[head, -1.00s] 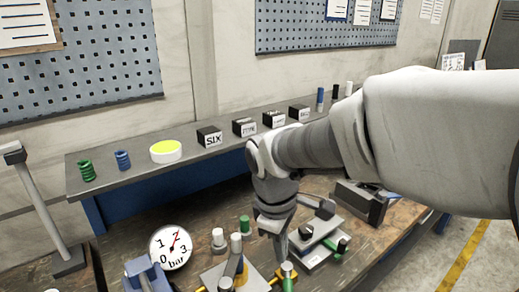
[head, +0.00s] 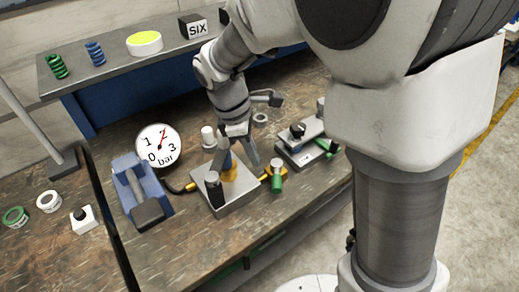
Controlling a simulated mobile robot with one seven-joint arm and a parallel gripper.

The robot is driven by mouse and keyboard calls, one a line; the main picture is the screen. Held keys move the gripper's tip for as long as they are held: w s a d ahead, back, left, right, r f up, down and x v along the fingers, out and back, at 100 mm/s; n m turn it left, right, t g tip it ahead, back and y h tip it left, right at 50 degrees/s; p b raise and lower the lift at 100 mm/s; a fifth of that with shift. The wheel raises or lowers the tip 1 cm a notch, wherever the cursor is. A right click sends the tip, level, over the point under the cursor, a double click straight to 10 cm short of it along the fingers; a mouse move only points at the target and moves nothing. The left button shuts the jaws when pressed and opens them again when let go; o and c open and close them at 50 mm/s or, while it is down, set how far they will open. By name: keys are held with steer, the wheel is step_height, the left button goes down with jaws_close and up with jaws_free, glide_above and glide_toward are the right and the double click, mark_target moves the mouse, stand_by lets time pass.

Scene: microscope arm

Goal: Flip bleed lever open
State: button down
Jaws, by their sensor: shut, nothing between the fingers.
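A grey block (head: 234,196) on the bench carries a brass fitting with a dark upright lever (head: 223,157) and a black knob (head: 214,187). A small green-ended handle (head: 277,181) sits on the brass pipe at the block's right. I cannot tell for sure which of these is the bleed lever. My gripper (head: 253,163) is shut and empty, pointing down just behind the block, between the upright lever and the green-ended handle. Contact with either cannot be made out. A round pressure gauge (head: 158,146) marked in bar stands to the left.
A blue clamp-like device (head: 133,188) stands left of the block. A grey unit with black and green knobs (head: 301,146) is close on the right. The shelf (head: 110,75) behind holds several small items. Bare bench lies in front of the block.

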mark_target(277, 179)
steer(key=b+x, duration=0.1)
steer(key=x, duration=0.8)
steer(key=shift+d+f, duration=0.1)
steer(key=shift+f, duration=0.25)
